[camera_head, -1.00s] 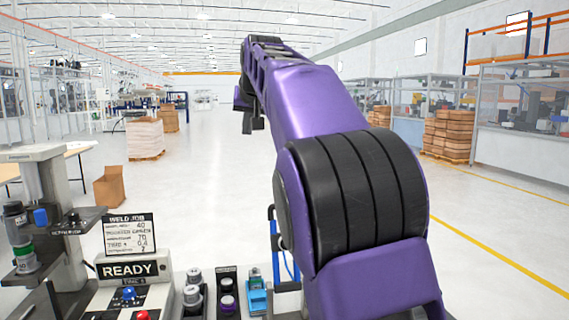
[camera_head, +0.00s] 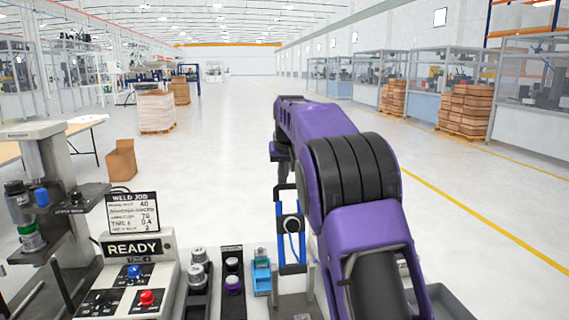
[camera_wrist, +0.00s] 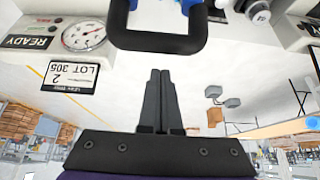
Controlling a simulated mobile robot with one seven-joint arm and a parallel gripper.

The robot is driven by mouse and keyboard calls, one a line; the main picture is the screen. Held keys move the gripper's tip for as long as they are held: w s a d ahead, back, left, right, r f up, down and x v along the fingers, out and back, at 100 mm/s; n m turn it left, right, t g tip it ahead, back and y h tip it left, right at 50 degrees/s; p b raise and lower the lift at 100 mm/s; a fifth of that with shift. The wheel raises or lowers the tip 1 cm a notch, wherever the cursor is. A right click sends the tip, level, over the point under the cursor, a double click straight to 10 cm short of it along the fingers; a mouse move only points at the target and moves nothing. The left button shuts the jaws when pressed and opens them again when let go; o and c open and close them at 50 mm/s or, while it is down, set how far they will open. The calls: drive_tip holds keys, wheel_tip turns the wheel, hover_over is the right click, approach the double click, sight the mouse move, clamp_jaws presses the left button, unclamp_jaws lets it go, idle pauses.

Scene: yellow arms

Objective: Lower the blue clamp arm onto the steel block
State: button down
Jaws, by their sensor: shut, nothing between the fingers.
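The blue clamp arm (camera_head: 279,240) stands upright in the head view as a tall frame with blue bars and a dark top, left of my purple arm. In the wrist view a dark U-shaped handle with blue edges (camera_wrist: 158,42), apparently the clamp arm's, spans the top. My gripper (camera_wrist: 160,72) is shut and empty, its fingertips pointing at the handle's crossbar and close to it. I cannot tell whether they touch. I cannot make out the steel block clearly in either view.
A grey press (camera_head: 52,190) stands far left. Open floor lies beyond.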

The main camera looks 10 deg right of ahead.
drive_tip(key=s, duration=0.2)
drive_tip(key=s+r, duration=0.1)
drive_tip(key=s, duration=0.1)
drive_tip(key=shift+s+b, duration=0.1)
drive_tip(key=shift+b, duration=0.35)
